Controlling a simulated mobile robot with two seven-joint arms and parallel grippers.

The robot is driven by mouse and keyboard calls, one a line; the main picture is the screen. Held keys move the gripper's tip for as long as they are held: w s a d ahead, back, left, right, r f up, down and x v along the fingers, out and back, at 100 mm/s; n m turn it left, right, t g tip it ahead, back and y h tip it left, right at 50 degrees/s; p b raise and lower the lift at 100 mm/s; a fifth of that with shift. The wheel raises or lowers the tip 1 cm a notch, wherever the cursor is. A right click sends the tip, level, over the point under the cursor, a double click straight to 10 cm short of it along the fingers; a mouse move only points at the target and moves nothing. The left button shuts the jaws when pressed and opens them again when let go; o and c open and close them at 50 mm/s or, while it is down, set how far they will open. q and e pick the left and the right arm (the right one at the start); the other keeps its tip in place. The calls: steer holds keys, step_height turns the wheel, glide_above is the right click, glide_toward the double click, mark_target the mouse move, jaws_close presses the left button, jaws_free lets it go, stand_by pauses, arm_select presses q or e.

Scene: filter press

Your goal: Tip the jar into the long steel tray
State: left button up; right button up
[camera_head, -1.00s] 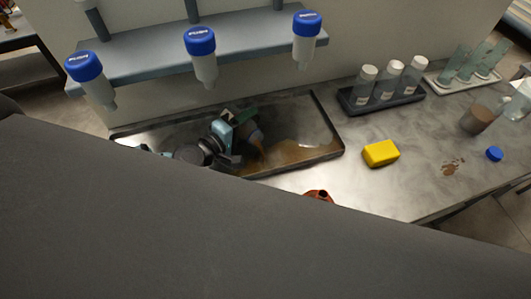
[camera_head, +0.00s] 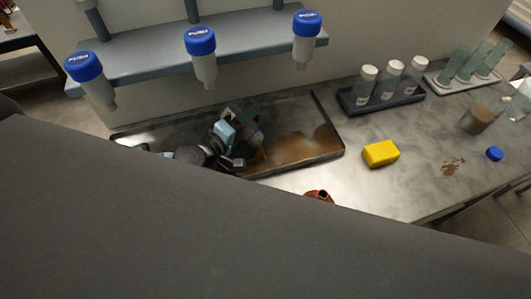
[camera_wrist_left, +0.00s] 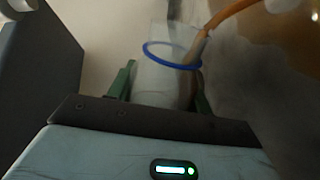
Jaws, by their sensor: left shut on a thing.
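The long steel tray (camera_head: 329,119) lies on the bench under a wall shelf. My left gripper (camera_head: 245,122) is over the tray, its green fingers shut on the jar (camera_head: 257,136), which is tipped and partly hidden by the gripper. In the left wrist view the jar (camera_wrist_left: 163,82), clear with a blue ring at its mouth, sits between the green fingers. An orange-brown stream (camera_wrist_left: 226,14) runs from its mouth. A brown pool (camera_head: 298,149) covers the right part of the tray floor. My right gripper is not in view.
A yellow sponge (camera_head: 380,153) lies right of the tray. Behind it stands a dark rack (camera_head: 357,105) of white-capped bottles. A blue cap (camera_head: 494,153) and a brown stain (camera_head: 452,166) are farther right. Blue-topped dispensers (camera_head: 200,42) hang above the tray.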

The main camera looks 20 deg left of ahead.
mark_target(246, 127)
arm_select(q)
steer(key=shift+d+r+m, duration=0.1)
steer(key=shift+r+m, duration=0.1)
steer(key=shift+m, duration=0.2)
steer(key=shift+s+d+r+m+y, duration=0.3)
steer(key=shift+d+r+m, duration=0.2)
steer(key=shift+m, duration=0.5)
steer(key=shift+s+d+r+m+t, duration=0.15)
steer(key=shift+d+r+m, duration=0.1)
steer(key=shift+m, duration=0.35)
steer(key=shift+s+d+r+m+t, duration=0.1)
steer(key=shift+d+r+m+t, duration=0.1)
steer(key=shift+m, duration=0.4)
steer(key=n, duration=0.1)
steer(key=a+f+n, duration=0.1)
steer(key=shift+w+a+f+n, duration=0.2)
steer(key=shift+w+a+n, duration=0.05)
steer(key=shift+w+n, duration=0.15)
steer(key=shift+a+f+n, duration=0.1)
steer(key=shift+f+n, duration=0.05)
steer(key=shift+n, duration=0.35)
steer(key=shift+f, duration=0.1)
